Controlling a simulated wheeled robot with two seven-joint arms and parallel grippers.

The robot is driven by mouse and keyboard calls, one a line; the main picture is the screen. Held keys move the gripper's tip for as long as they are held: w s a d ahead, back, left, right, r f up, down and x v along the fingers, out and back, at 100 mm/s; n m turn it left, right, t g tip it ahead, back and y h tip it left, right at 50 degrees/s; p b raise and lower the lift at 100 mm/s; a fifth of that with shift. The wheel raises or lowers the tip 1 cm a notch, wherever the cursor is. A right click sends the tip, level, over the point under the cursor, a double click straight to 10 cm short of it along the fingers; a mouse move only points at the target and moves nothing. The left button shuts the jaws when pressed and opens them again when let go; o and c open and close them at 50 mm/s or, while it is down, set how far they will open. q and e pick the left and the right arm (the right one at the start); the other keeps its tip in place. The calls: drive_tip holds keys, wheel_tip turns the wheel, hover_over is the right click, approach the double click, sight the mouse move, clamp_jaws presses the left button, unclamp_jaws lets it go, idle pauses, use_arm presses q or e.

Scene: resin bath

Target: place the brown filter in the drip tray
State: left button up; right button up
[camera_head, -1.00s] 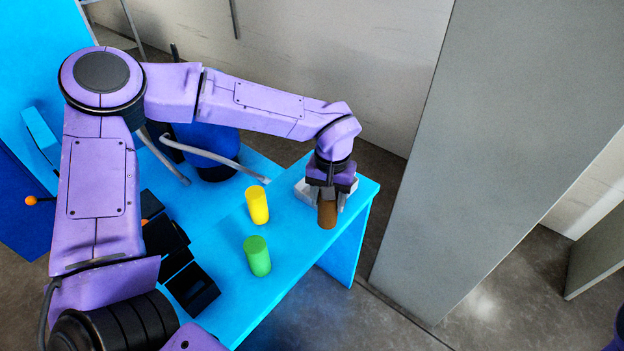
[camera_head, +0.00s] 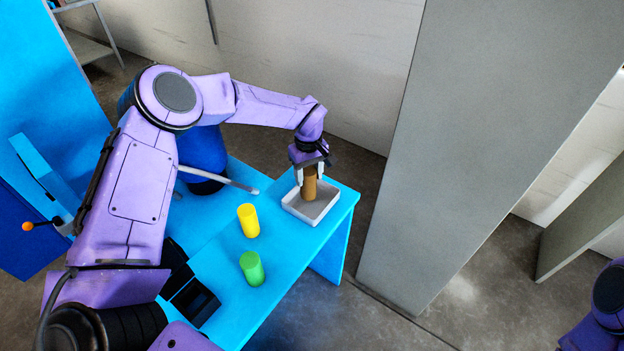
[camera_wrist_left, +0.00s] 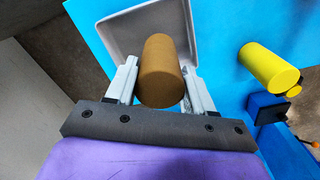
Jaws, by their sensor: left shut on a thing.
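The brown filter (camera_head: 309,184) is an upright cylinder held in my left gripper (camera_head: 309,174), whose jaws are shut on its sides. The filter also shows large in the left wrist view (camera_wrist_left: 160,72), between both fingers (camera_wrist_left: 158,88). The drip tray (camera_head: 320,216) is a shallow pale grey tray at the far right end of the blue table. The filter's lower end is within the tray's outline in the head view; I cannot tell whether it touches the floor. The tray's corner shows behind the filter in the wrist view (camera_wrist_left: 115,28). My right gripper is out of view.
A yellow cylinder (camera_head: 248,220) and a green cylinder (camera_head: 252,269) stand on the blue table (camera_head: 285,252) left of the tray. Black holders (camera_head: 194,302) are at the table's near left. A dark blue drum (camera_head: 203,150) stands behind. A tall grey panel (camera_head: 470,140) rises to the right.

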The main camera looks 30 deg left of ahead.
sight(312, 182)
use_arm(q)
drive_tip(key=f, duration=0.1)
drive_tip(key=w+f, duration=0.1)
drive_tip(key=f, duration=0.1)
drive_tip(key=f+p, duration=0.1)
drive_tip(key=shift+w+f, duration=0.15)
drive_tip(key=shift+w, duration=0.15)
drive_tip(key=shift+f, duration=0.25)
drive_tip(key=shift+f, duration=0.15)
drive_tip(key=shift+f+b, duration=0.15)
drive_tip(key=shift+b, duration=0.25)
drive_tip(key=o, duration=1.1)
drive_tip(key=shift+r+p, duration=0.35)
wheel_tip(312, 182, up, 12)
drive_tip(key=shift+f+b, duration=0.1)
drive_tip(key=shift+b, duration=1.05)
